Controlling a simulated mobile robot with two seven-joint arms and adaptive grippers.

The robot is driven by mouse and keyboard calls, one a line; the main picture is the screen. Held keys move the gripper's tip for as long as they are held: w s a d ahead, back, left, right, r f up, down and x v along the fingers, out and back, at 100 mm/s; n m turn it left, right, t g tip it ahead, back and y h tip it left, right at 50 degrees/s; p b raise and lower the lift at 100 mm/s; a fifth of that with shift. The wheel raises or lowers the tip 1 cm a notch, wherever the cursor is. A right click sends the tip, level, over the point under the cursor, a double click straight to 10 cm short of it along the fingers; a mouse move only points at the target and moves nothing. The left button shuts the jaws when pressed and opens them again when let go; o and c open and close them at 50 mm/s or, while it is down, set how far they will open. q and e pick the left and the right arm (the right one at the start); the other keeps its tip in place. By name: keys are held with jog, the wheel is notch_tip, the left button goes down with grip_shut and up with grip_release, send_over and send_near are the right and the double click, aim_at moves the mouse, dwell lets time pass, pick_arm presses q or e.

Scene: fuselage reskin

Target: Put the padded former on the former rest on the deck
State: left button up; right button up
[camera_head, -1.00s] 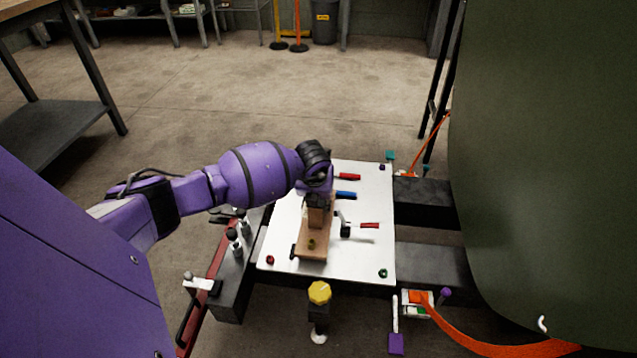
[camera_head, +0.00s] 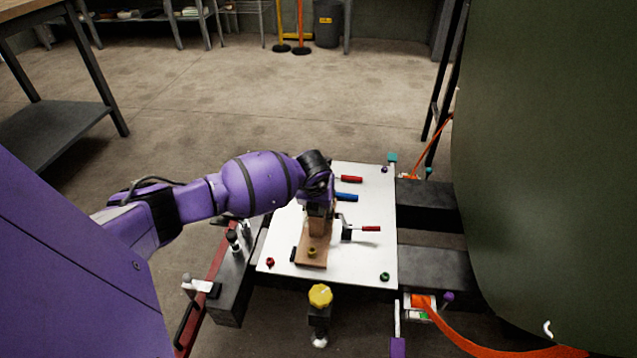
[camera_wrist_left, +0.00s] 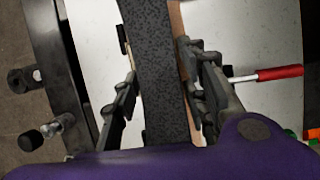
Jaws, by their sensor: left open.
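The tan wooden former (camera_head: 313,248) stands on the white deck plate (camera_head: 362,262), with an upright block above a flat base. My left gripper (camera_head: 318,213) is over the upright part, pointing down. In the left wrist view, a dark speckled padded strip (camera_wrist_left: 163,100) with a wooden edge runs between the fingers of my left gripper (camera_wrist_left: 158,68). The fingers are open, one on each side of the strip. I cannot tell whether they touch it. The former rest cannot be told apart from the former here. My right gripper is not in view.
Red-handled (camera_head: 371,229) and blue-handled (camera_head: 347,196) clamps stand right of the former. A yellow knob (camera_head: 320,296) stands in front of the plate. The large green curved panel (camera_head: 560,150) closes off the right side. Dark beams lie beside the plate.

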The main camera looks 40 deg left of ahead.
pick_arm(q)
jog(key=p+v, duration=0.4)
jog(key=v, duration=0.8)
jog(key=shift+p, duration=0.35)
jog(key=shift+s+d+f, duration=0.1)
jog(key=shift+d+f, duration=0.15)
jog(key=s+d+f+g+h, duration=0.1)
jog(key=s+d+f+h, duration=0.55)
jog(key=d, duration=0.55)
jog(key=s+d+r+n+t+h, duration=0.2)
jog(key=s+d+n+t+h, duration=0.45)
jog(key=s+d, duration=1.1)
jog(key=s+a+f+n+t+y, duration=0.25)
jog(key=s+a+n+y, duration=0.45)
jog(key=n, duration=0.7)
jog(key=s+a+f+n+g+y, duration=0.1)
jog(key=s+f+n+g, duration=0.1)
jog(key=s, duration=0.7)
jog(key=s+a+f+n+g+y, duration=0.2)
jog(key=s+n, duration=0.4)
jog(key=s, duration=0.4)
jog(key=shift+s+f+g, duration=0.25)
jog(key=shift+f+g, duration=0.4)
jog(key=shift+g, duration=0.35)
